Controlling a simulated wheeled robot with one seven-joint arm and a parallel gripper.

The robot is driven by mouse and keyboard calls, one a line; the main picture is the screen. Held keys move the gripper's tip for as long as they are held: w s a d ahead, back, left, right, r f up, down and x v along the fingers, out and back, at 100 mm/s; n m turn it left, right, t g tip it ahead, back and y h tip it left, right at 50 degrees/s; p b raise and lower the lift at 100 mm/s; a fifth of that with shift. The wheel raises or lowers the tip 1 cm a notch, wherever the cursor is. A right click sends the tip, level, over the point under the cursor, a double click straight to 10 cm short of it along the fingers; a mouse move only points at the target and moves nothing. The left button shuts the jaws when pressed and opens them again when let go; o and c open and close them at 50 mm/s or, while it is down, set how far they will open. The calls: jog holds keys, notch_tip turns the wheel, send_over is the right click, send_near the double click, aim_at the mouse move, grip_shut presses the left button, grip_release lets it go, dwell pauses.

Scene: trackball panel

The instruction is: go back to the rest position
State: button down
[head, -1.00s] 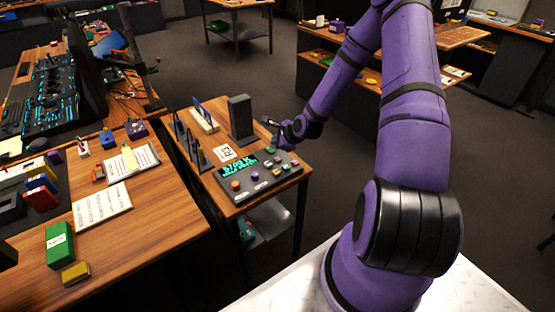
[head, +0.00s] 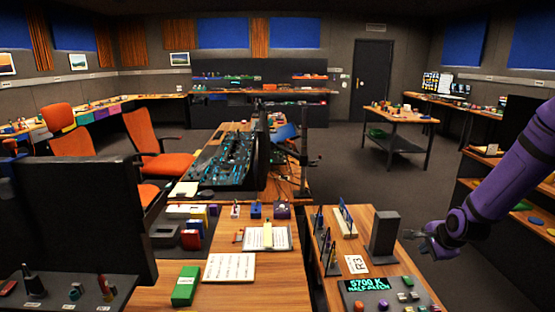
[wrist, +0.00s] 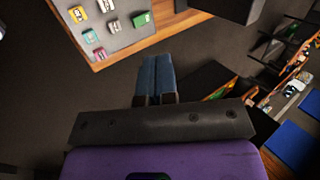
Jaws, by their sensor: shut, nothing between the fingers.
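My gripper (head: 428,236) is at the right in the head view, at the end of my purple arm. It is beside the right edge of the small wooden table, close to the dark grey upright block (head: 383,233). In the wrist view my gripper (wrist: 155,60) has its two bluish fingers together, with nothing between them. The fingers point over the dark floor, apart from the table edge. The trackball panel (head: 352,301) is at the bottom of the head view, with a green lit display and coloured knobs; its lower part is cut off. It also shows in the wrist view (wrist: 122,36).
A printed card (head: 356,264) and a rack of dark upright pieces (head: 326,245) are on the table. The left desk holds a green box (head: 185,286) and paper sheets (head: 229,268). Shelves (head: 520,210) stand at the right, with open floor (head: 400,190) between.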

jog(key=s+a+r+n+h, duration=0.1)
jog(key=s+a+r+n, duration=0.2)
jog(key=r, duration=0.4)
jog(key=s+a+r+n+g, duration=0.1)
jog(key=s+a+r+n, duration=0.15)
jog(key=s+r, duration=0.35)
jog(key=s+a+r+n+h, duration=0.15)
jog(key=r+n, duration=0.25)
jog(key=r, duration=0.4)
jog(key=s+a+r+n, duration=0.2)
jog(key=s+r, duration=0.1)
jog(key=s, duration=0.4)
jog(key=s+a+r+n+y, duration=0.1)
jog(key=s+a+r+n, duration=0.1)
jog(key=s, duration=0.5)
jog(key=s+a+r+n, duration=0.2)
jog(key=s+r+n, duration=0.1)
jog(key=s+r, duration=0.2)
jog(key=s, duration=0.2)
jog(key=shift+s+y, duration=0.35)
